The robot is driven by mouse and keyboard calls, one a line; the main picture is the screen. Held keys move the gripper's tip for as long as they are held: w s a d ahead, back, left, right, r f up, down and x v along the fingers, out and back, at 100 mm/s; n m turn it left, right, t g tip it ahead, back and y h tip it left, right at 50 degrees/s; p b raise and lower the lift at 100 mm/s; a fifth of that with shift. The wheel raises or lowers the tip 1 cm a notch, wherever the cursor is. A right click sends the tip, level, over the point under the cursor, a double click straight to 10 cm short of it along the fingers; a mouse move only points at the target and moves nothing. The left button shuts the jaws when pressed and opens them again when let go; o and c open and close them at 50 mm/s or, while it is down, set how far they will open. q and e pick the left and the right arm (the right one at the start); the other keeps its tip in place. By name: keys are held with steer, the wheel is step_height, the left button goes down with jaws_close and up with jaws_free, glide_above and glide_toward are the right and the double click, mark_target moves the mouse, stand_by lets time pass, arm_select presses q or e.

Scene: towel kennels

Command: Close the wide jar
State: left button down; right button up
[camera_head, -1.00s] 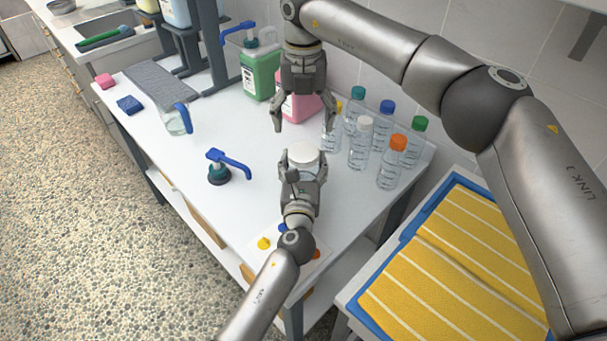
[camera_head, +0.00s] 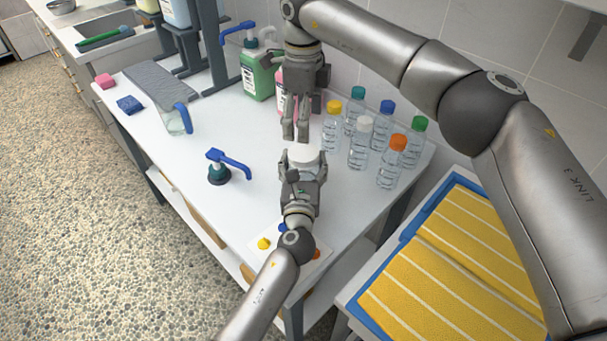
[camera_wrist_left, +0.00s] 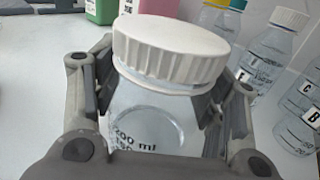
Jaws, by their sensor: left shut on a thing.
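The wide jar (camera_wrist_left: 158,118) is clear, with volume marks on its side. Its wide white ribbed lid (camera_wrist_left: 172,50) sits on top of the mouth, and I cannot tell whether it is screwed tight. The lid also shows in the head view (camera_head: 303,158). My left gripper (camera_head: 302,163) is shut on the jar's body, with a finger on each side below the lid. My right gripper (camera_head: 296,136) points down just above and behind the lid, apart from it. Its fingers are together and nothing shows between them.
Several capped bottles (camera_head: 360,145) stand close to the right of the jar. A green jug (camera_head: 260,75) and a pink jug (camera_head: 284,100) stand behind my right gripper. A blue-handled pump top (camera_head: 220,172) lies left of the jar.

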mark_target(303, 152)
steer(key=n, duration=1)
steer(key=shift+n, duration=0.4)
steer(key=n, duration=0.4)
steer(key=shift+n, duration=0.3)
steer(key=n, duration=0.5)
steer(key=shift+n, duration=0.4)
steer(key=shift+f, duration=0.1)
steer(key=shift+f, duration=3.9)
steer(key=shift+c, duration=0.3)
